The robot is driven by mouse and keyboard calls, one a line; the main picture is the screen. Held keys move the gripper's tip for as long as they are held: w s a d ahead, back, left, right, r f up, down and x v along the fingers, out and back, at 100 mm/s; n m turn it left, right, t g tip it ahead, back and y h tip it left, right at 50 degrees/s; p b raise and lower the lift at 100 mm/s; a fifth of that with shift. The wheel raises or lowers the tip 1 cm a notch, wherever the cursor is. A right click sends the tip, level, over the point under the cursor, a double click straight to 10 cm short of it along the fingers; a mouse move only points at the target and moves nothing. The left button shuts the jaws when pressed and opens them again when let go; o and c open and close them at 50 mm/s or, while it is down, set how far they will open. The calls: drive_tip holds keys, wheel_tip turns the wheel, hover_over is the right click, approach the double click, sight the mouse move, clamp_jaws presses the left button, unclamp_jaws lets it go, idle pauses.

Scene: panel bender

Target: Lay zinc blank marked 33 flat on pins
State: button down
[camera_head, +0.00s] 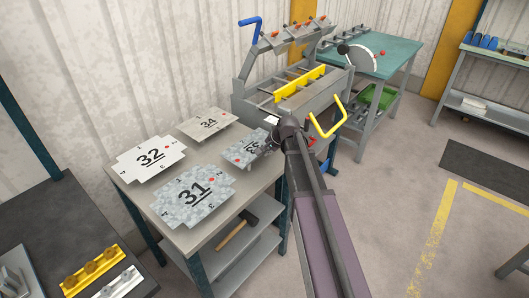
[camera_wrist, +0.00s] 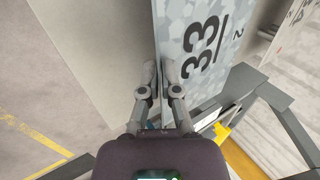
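The zinc blank marked 33 (camera_head: 242,150) is a grey mottled sheet at the right side of the table (camera_head: 207,239) in the head view. In the wrist view the blank (camera_wrist: 226,22) stretches away from the fingertips, its number to the right. My gripper (camera_head: 271,141) is at the blank's right edge. In the wrist view my gripper (camera_wrist: 160,72) has its fingers close together, one on each side of the sheet's edge, shut on it. I cannot tell whether the blank is clear of the table. I cannot make out the pins.
Blanks 31 (camera_head: 193,194), 32 (camera_head: 150,158) and 34 (camera_head: 209,124) lie on the same table. A mallet (camera_head: 238,229) rests on its shelf. The bender (camera_head: 285,95), with yellow bar and handle, stands just behind. A green-topped bench (camera_head: 395,57) is farther back.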

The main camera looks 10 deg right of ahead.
drive_tip(key=c, duration=0.7)
unclamp_jaws()
drive_tip(key=shift+s+d+r+p, duration=0.15)
drive_tip(key=shift+s+r+p, duration=0.2)
drive_tip(key=shift+r+p, duration=0.25)
drive_tip(key=s+a+n+g+h, duration=0.1)
drive_tip(key=s+n, duration=0.2)
drive_tip(key=s, duration=0.4)
drive_tip(key=s+a+n+g+h+p, duration=0.1)
drive_tip(key=s+n, duration=0.3)
drive_tip(key=s, duration=0.4)
drive_tip(key=s+a+f+n+g+h, duration=0.1)
drive_tip(key=s+a+n+g, duration=0.1)
drive_tip(key=s, duration=0.6)
drive_tip(key=shift+s+a+n+g+h+p, duration=0.25)
drive_tip(key=shift+n+g+p, duration=0.2)
drive_tip(key=shift+n, duration=0.45)
